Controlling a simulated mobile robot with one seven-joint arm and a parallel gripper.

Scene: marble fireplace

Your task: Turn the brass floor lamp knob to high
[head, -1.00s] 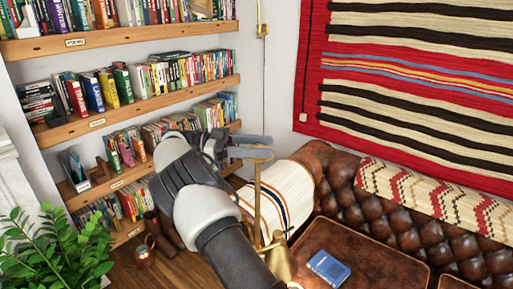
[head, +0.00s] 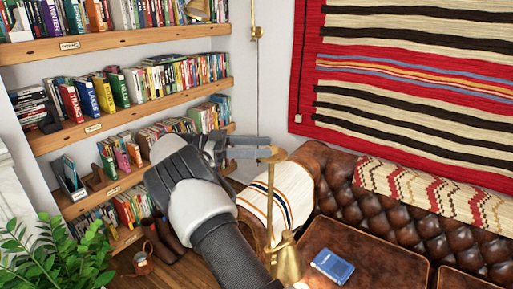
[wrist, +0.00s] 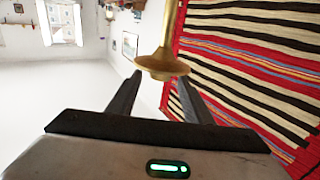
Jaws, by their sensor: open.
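The brass floor lamp (head: 269,205) has a thin upright pole, with a flat flared disc near its visible top and a bell-shaped brass part (head: 287,262) lower down. My gripper (head: 268,147) is open, reaching from the left, with its fingertips at the flared disc. In the wrist view, the brass disc and stem (wrist: 162,65) lie in front of the gap between my two finger ends (wrist: 160,78). I cannot tell whether either finger touches the brass. I cannot make out a separate knob with certainty.
Bookshelves (head: 130,100) stand at the left. A tufted brown leather sofa (head: 400,215) with a blue book (head: 332,266) on its seat is at the right. A striped rug (head: 410,90) hangs behind. A green plant (head: 60,255) is at the lower left.

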